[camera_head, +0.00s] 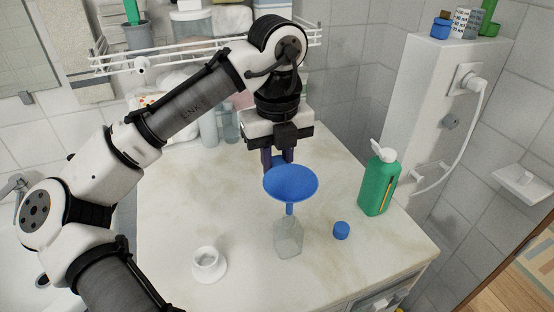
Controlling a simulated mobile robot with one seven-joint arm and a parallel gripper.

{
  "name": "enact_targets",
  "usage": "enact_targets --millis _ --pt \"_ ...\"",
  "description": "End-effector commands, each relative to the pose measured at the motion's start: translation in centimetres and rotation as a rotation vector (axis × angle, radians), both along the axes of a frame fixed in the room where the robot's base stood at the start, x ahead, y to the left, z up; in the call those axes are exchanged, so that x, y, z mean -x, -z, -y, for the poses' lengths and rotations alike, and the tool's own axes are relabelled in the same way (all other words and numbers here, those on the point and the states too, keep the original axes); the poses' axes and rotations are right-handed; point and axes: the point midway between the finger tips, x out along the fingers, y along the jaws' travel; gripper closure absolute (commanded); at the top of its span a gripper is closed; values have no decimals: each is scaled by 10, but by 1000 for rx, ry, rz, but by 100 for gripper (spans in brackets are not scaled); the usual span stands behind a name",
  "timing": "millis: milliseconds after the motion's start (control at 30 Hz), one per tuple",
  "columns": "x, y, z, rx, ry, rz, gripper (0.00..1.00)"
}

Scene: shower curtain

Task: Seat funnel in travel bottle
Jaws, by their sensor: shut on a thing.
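A blue funnel (291,182) with a wide cone is at the middle of the head view. My gripper (278,162) is at its far side, shut on the funnel; the fingertips are partly hidden behind the cone. The funnel's spout points down. A clear travel bottle (288,240) stands upright on the counter below the funnel. The spout's lower end appears at or just above the bottle's mouth; I cannot tell whether it is inside.
A blue cap (341,230) lies right of the bottle on the counter (180,215). A green bottle (378,182) with a white top stands farther right. A white round item (208,264) is at the front left. A wire rack (130,62) runs along the back.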

Motion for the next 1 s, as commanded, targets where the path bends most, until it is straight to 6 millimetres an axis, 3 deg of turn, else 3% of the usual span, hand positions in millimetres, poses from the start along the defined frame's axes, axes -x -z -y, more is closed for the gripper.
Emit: enact_targets --millis 1000 --pt "0 19 0 0 0 0 100"
